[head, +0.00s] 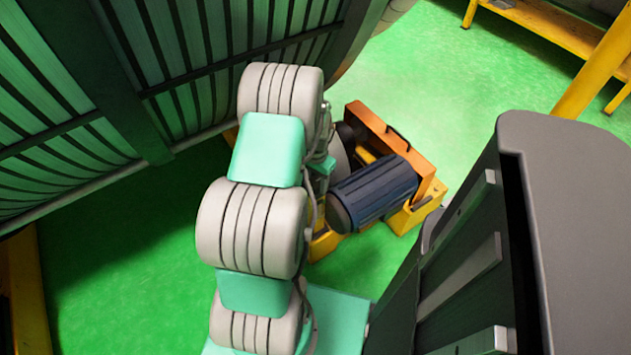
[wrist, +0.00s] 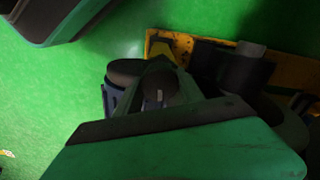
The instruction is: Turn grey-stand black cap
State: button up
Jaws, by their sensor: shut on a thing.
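In the wrist view, my gripper (wrist: 162,68) reaches out past the broad green body in the foreground. Its dark fingers are shut on a small dark round piece, which appears to be the black cap (wrist: 159,90). Shadow and the fingers hide much of it, so its turn angle cannot be told. In the head view my white and teal arm covers the gripper and the cap. I cannot make out a grey stand clearly in either view.
A dark blue ribbed motor (head: 374,193) sits on an orange and yellow frame (head: 408,150) beside my arm. A large green slatted cylinder (head: 70,100) fills the left. A yellow bench (head: 545,25) stands at upper right. Green floor (head: 450,85) lies open between.

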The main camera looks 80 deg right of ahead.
aim_at(316, 182)
dwell(0.5)
jog(key=o, duration=1.4)
jog(key=shift+c, duration=0.2)
notch_tip(316, 182, up, 8)
jog(key=shift+f+p, duration=0.1)
jog(key=shift+p, duration=0.65)
